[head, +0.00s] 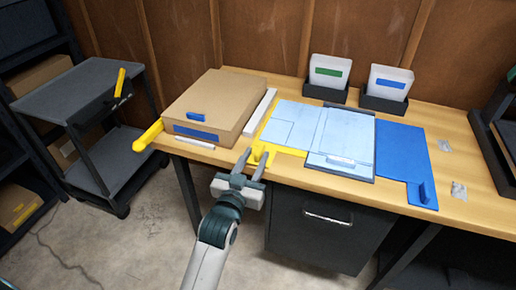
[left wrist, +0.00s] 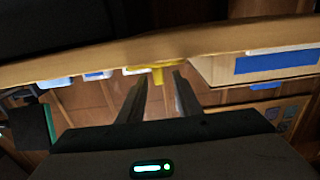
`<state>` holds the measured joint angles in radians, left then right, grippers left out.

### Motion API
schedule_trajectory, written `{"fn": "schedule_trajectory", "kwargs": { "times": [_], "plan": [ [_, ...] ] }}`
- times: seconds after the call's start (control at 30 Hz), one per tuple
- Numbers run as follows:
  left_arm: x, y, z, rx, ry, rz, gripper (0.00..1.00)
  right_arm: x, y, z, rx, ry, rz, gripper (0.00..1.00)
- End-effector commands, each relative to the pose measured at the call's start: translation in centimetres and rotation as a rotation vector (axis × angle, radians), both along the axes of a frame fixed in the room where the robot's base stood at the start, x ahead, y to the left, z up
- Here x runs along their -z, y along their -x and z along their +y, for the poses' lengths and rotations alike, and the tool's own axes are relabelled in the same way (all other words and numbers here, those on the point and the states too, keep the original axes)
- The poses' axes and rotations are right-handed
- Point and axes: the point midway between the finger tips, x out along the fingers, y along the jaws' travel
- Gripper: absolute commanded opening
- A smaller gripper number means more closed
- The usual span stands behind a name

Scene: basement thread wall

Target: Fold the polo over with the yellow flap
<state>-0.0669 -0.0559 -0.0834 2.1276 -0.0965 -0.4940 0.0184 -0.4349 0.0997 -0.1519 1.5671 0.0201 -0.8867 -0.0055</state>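The light blue polo (head: 345,135) lies flat on a folding board, its left part over the yellow flap (head: 290,151) and its middle over the grey centre panel (head: 340,173). The yellow flap shows as a strip along its left and front edges, with a yellow tab (head: 262,157) at the table's front edge. My left gripper (head: 255,160) is open at that tab. In the left wrist view the yellow tab (left wrist: 158,73) shows between and just beyond the open fingertips (left wrist: 160,76); I cannot tell whether they touch it. My right gripper is out of view.
A cardboard box (head: 215,103) and a white strip (head: 260,110) stand left of the board. Two black holders (head: 325,92) with white cards stand behind. A grey cart (head: 75,90) is far left.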

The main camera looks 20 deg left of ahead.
Motion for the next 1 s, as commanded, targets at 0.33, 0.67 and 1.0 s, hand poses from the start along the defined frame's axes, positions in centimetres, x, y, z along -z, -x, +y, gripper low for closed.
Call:
{"fn": "schedule_trajectory", "kwargs": {
  "times": [0.33,0.67,1.0],
  "plan": [
    [0.0,-3.7,-0.1,0.000,0.001,-0.001,0.31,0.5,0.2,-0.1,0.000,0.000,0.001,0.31],
    [0.0,-4.0,-0.1,0.000,0.001,0.000,0.31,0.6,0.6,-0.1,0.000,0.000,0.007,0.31],
    [0.0,-3.9,-0.1,-0.001,0.000,0.000,0.00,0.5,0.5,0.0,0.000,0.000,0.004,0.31]
  ]
}}
